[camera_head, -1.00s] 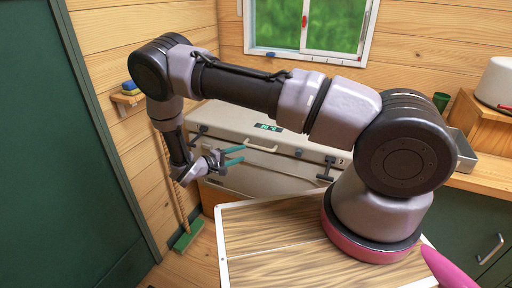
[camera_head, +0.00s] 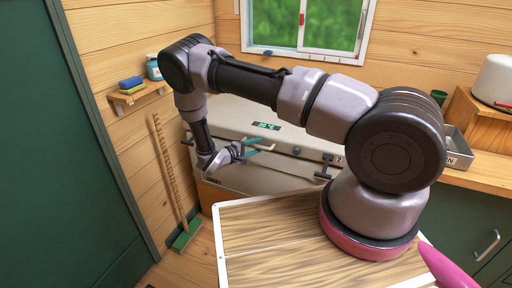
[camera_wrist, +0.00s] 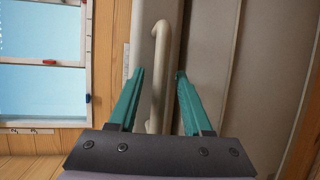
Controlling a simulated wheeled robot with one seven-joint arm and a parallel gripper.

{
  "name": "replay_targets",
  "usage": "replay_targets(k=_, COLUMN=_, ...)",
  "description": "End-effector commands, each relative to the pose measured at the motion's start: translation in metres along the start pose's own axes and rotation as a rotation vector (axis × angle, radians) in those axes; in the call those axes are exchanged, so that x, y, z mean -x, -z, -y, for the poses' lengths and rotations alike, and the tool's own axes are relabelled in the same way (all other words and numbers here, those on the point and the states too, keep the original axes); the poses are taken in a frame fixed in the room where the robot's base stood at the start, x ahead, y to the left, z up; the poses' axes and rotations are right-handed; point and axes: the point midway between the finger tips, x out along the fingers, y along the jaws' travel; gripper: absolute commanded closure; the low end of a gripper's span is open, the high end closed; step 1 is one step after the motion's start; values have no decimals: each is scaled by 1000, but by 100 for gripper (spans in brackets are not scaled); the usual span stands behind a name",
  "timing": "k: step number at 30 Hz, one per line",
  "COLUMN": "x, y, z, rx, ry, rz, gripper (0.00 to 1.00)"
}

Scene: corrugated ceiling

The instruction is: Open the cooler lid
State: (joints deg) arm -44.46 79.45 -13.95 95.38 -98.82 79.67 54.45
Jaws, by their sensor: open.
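The beige cooler (camera_head: 285,180) stands against the back wall with its lid (camera_head: 235,113) down. A pale handle (camera_head: 266,149) sticks out at the lid's front edge; in the wrist view the handle (camera_wrist: 162,45) runs up and down between my fingers. My gripper (camera_head: 260,144) is at the front of the cooler, its two teal fingers apart. In the wrist view my gripper (camera_wrist: 159,75) has one finger on each side of the handle, with gaps showing. Dark latches (camera_head: 324,166) sit on the cooler's front; part of the front is hidden by my arm.
A wood-topped panel with a white rim (camera_head: 250,240) lies in front of the cooler. A broom (camera_head: 170,170) leans on the left wall below a small shelf (camera_head: 138,95) with a sponge and a bottle. A counter (camera_head: 480,180) stands at right, a window (camera_head: 305,30) behind.

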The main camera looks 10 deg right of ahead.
Motion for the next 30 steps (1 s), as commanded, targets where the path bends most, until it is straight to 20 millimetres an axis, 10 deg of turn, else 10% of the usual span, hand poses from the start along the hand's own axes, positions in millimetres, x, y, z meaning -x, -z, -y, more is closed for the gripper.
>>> replay_targets(k=5, x=0, y=0, z=0, rx=0, ry=0, rz=0, gripper=100)
replay_targets(k=30, x=1, y=0, z=0, rx=1, ry=1, rz=0, gripper=100)
